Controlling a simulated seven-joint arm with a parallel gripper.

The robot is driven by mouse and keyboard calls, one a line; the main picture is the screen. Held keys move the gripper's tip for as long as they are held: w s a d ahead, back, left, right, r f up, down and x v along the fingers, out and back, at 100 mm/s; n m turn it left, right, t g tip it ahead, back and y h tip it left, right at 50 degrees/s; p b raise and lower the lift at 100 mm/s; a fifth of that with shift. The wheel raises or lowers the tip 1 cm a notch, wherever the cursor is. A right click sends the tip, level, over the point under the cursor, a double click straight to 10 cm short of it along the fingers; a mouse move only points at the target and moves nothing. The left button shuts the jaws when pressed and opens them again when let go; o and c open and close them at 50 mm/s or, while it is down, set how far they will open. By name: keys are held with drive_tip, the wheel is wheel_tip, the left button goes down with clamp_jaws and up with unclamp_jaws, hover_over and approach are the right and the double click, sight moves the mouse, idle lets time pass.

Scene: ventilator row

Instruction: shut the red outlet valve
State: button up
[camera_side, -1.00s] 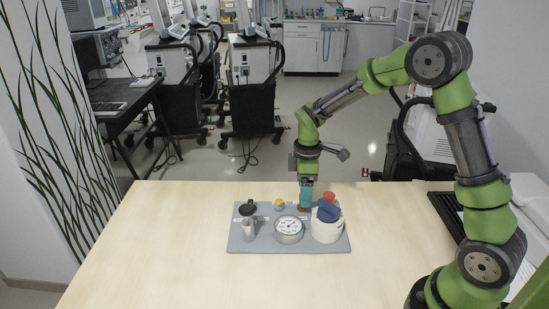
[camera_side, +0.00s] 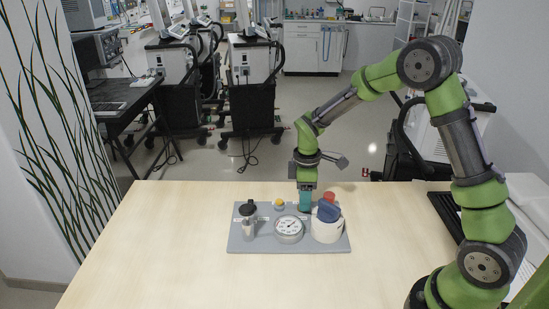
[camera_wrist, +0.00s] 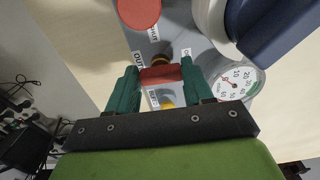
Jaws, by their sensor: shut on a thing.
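The red outlet valve handle (camera_wrist: 160,76) is a short red bar across a brass stem in the wrist view, beside a white label partly reading "OUT". My gripper (camera_wrist: 160,68) has its two teal fingers at the bar's two ends, shut on it. In the side view my gripper (camera_side: 305,202) points down at the back of the grey panel (camera_side: 262,246), between the gauge and the white cylinder. The handle is hidden behind the fingers there.
The panel also holds a round gauge (camera_side: 289,228), a white cylinder (camera_side: 326,232) with a blue handle (camera_side: 328,211), a red round knob (camera_side: 329,197), a yellow knob (camera_side: 279,204) and a black-topped fitting (camera_side: 248,210). The wooden table (camera_side: 150,250) is clear around it.

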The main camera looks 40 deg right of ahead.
drive_tip(key=shift+m, duration=0.3)
drive_tip(key=m, duration=0.3)
drive_tip(key=shift+m, duration=0.3)
drive_tip(key=m, duration=0.4)
drive_tip(key=shift+a+m, duration=0.15)
drive_tip(key=shift+m, duration=0.15)
drive_tip(key=m, duration=0.4)
drive_tip(key=shift+a+m, duration=0.1)
drive_tip(key=shift+m, duration=0.2)
drive_tip(key=shift+r+m, duration=0.1)
drive_tip(key=shift+m, duration=2)
drive_tip(key=o, duration=1)
drive_tip(key=shift+o, duration=0.2)
